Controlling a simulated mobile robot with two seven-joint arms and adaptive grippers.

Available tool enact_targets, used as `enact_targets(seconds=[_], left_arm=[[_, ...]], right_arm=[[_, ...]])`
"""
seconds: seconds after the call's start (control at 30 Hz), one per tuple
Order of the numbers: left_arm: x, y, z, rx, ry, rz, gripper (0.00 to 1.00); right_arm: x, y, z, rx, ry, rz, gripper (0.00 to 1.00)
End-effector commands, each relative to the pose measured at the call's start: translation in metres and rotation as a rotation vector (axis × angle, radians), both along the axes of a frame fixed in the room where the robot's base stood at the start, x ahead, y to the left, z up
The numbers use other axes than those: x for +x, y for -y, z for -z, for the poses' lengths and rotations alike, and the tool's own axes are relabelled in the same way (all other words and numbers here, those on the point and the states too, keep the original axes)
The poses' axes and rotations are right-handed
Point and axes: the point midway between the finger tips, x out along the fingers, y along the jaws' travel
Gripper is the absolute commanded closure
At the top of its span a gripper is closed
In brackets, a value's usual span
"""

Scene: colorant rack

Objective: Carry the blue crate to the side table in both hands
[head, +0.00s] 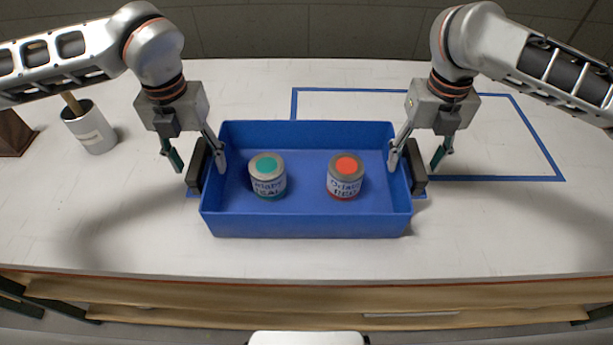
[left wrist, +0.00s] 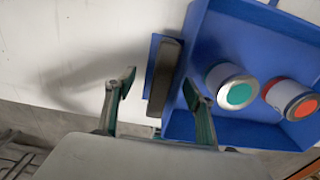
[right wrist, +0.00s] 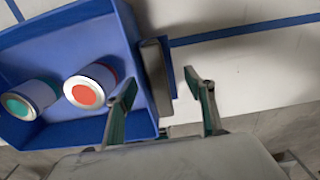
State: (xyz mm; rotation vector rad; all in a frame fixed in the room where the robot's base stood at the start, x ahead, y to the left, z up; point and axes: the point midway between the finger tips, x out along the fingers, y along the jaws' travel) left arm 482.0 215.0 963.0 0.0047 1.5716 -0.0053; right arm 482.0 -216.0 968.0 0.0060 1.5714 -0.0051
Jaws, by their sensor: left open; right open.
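The blue crate (head: 308,225) stands on the white table with a dark handle on each short side. It holds a teal-lidded can (head: 267,176) on the left and a red-lidded can (head: 345,176) on the right, both upright. My left gripper (head: 194,163) is open at the crate's left end, one finger on each side of the dark left handle (left wrist: 166,68). My right gripper (head: 418,163) is open at the right end, its fingers on either side of the dark right handle (right wrist: 156,75). Neither gripper is closed on its handle.
A blue tape rectangle (head: 520,112) is marked on the table behind and right of the crate. A white pot (head: 90,130) with a wooden stick stands at the left, beside a dark brown object (head: 12,135). The table front is clear. No separate side table is identifiable.

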Motion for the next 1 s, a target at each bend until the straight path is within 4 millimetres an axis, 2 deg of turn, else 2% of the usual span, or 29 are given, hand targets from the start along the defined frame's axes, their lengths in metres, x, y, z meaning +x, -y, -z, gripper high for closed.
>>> enact_targets(seconds=[0.2, 0.4, 0.8, 1.0], left_arm=[[-0.001, 0.0, 0.034, 0.001, -0.004, -0.001, 0.47], [-0.001, 0.0, 0.053, 0.001, -0.002, -0.001, 0.47], [0.0, 0.0, 0.058, 0.0, 0.001, 0.0, 0.47], [0.0, -0.001, 0.058, 0.002, 0.0, -0.002, 0.98]], right_arm=[[-0.002, 0.0, 0.034, 0.001, -0.004, 0.0, 0.47], [0.0, 0.0, 0.053, 0.0, -0.001, 0.0, 0.47], [0.0, 0.0, 0.058, 0.0, 0.001, 0.0, 0.47], [0.0, 0.001, 0.058, -0.002, 0.001, 0.0, 0.98]])
